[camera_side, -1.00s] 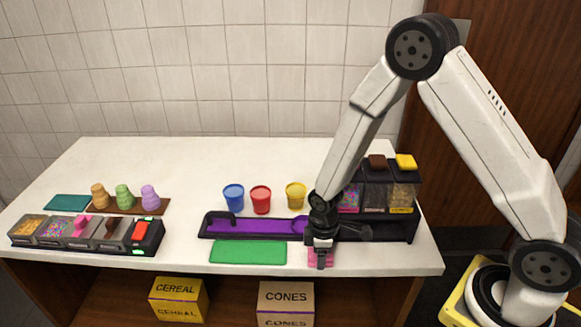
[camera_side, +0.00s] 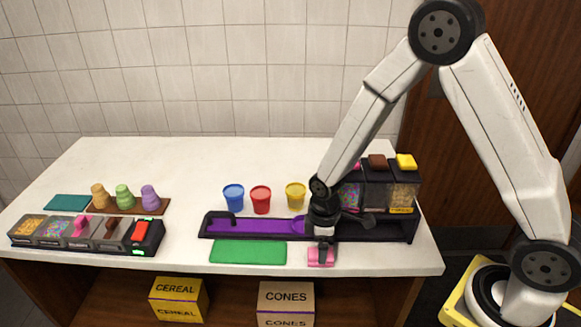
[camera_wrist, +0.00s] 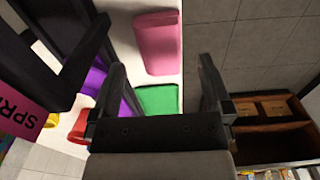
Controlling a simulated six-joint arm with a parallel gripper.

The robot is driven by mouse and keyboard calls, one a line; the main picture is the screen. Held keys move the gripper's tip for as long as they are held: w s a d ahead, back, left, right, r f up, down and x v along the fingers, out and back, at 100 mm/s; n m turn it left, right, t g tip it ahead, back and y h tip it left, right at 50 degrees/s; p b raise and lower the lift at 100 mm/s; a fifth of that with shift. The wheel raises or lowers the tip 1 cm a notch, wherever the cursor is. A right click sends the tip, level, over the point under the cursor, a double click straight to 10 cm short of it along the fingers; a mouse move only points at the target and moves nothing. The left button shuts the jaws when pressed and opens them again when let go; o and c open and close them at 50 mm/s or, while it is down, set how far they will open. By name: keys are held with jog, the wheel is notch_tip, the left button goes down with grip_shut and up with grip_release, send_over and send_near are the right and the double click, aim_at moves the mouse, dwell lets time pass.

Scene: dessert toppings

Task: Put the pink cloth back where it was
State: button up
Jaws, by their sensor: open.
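The pink cloth (camera_side: 318,260) lies on the white counter near its front edge, right of the green cloth (camera_side: 250,251). My gripper (camera_side: 324,252) is just above and behind the pink cloth in the side view, and its fingers partly cover it. In the wrist view my gripper (camera_wrist: 162,72) is open with nothing between its fingers. The pink cloth (camera_wrist: 157,42) lies flat beyond the fingertips there, apart from them. The green cloth (camera_wrist: 158,99) shows between the fingers.
A black rack with a purple strip (camera_side: 262,226) and topping dispensers (camera_side: 377,188) stands close behind my gripper. Blue (camera_side: 233,197), red (camera_side: 260,199) and yellow (camera_side: 296,194) cups stand behind it. A topping tray (camera_side: 88,237) is at left. Bare counter lies between tray and rack.

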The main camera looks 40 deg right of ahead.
notch_tip(320, 180, up, 8)
jog(key=shift+r, duration=0.25)
dwell(0.4)
dwell(0.5)
jog(key=s+d+r+m+t, duration=0.2)
jog(key=s+d+r+m, duration=0.1)
jog(key=s+m, duration=0.5)
jog(key=shift+d+r+m+t, duration=0.15)
jog(key=shift+d+m+t, duration=0.15)
jog(key=shift+d+m, duration=0.2)
